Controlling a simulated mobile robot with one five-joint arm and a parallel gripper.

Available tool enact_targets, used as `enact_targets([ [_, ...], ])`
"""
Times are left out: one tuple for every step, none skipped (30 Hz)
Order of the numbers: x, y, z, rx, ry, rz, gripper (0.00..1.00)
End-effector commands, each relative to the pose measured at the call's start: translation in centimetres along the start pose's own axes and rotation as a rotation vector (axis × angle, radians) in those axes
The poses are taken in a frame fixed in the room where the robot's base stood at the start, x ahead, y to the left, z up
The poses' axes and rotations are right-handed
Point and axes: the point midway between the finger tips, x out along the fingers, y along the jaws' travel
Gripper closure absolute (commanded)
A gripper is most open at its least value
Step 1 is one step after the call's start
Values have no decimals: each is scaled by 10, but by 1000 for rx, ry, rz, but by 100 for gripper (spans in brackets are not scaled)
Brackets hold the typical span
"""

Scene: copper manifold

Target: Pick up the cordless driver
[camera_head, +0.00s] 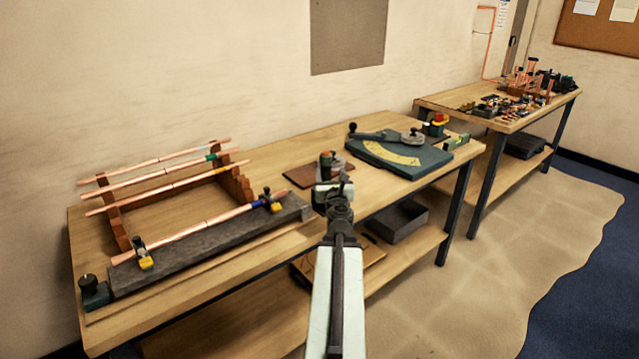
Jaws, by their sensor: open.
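My arm reaches forward from the bottom middle, and my gripper (333,186) is over the front edge of the near bench (285,160). It is open, seen from behind, with nothing visible between its fingers. No thing is clear enough to name surely as the cordless driver. A small dark and orange-red item (327,160) stands just behind my gripper and is partly hidden by it. Dark green and black upright tools (555,82) stand on the far bench (458,102), too small to tell apart.
A wooden rack (113,215) with copper pipes stands left, behind a grey stone block (190,252) bearing a clamped pipe. A green bending plate (398,157) lies right, with a red-yellow item (437,122) beyond. A dark tray (398,220) sits on the lower shelf. Floor at right is clear.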

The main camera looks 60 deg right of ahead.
Motion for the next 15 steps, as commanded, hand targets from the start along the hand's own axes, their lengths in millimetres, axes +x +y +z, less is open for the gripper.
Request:
enact_targets([
  [9, 2, 0, 0, 0, 3, 41],
  [14, 3, 0, 0, 0, 4, 41],
  [19, 4, 0, 0, 0, 6, 41],
  [22, 5, 0, 0, 0, 7, 41],
  [24, 6, 0, 0, 0, 8, 41],
  [24, 7, 0, 0, 0, 8, 41],
  [24, 8, 0, 0, 0, 9, 41],
  [24, 8, 0, 0, 0, 9, 41],
  [27, 9, 0, 0, 0, 10, 41],
  [30, 10, 0, 0, 0, 11, 41],
  [34, 11, -1, 0, 0, 11, 41],
  [41, 12, -1, 0, 0, 12, 41],
  [47, 13, -1, 0, 0, 12, 41],
  [53, 14, -1, 0, 0, 12, 41],
  [60, 15, -2, 0, 0, 12, 41],
])
